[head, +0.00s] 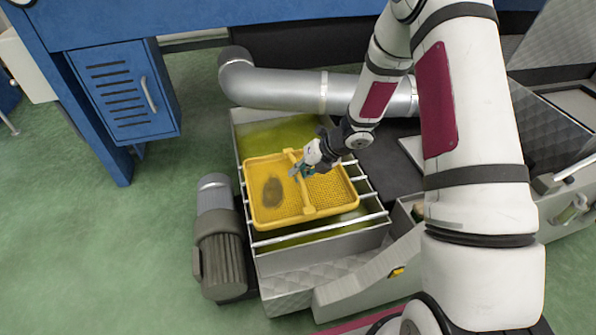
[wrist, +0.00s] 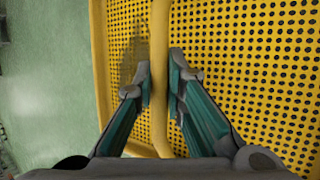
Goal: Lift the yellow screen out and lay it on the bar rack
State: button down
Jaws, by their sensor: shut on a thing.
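The yellow screen (head: 325,190) is a shallow perforated tray with a raised rim and a central handle bar (head: 304,190). A dark patch of residue marks its left half. My gripper (head: 301,169) is shut on the handle bar, with one finger on each side of it in the wrist view (wrist: 160,84). The screen is over the bar rack (head: 340,223), whose pale bars cross the metal tank and pass beneath the screen. I cannot tell whether the screen touches the bars or hangs just above them.
The metal tank (head: 320,257) holds greenish-yellow liquid. A grey motor (head: 219,250) stands close on its left. A thick silver pipe (head: 290,92) runs behind it. A blue cabinet (head: 125,93) stands at the back left. Green floor is open at left.

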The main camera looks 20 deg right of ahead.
jog(key=shift+f, duration=0.2)
jog(key=c, duration=1.6)
grip_release()
jog(key=shift+o, duration=0.2)
jog(key=v, duration=1.2)
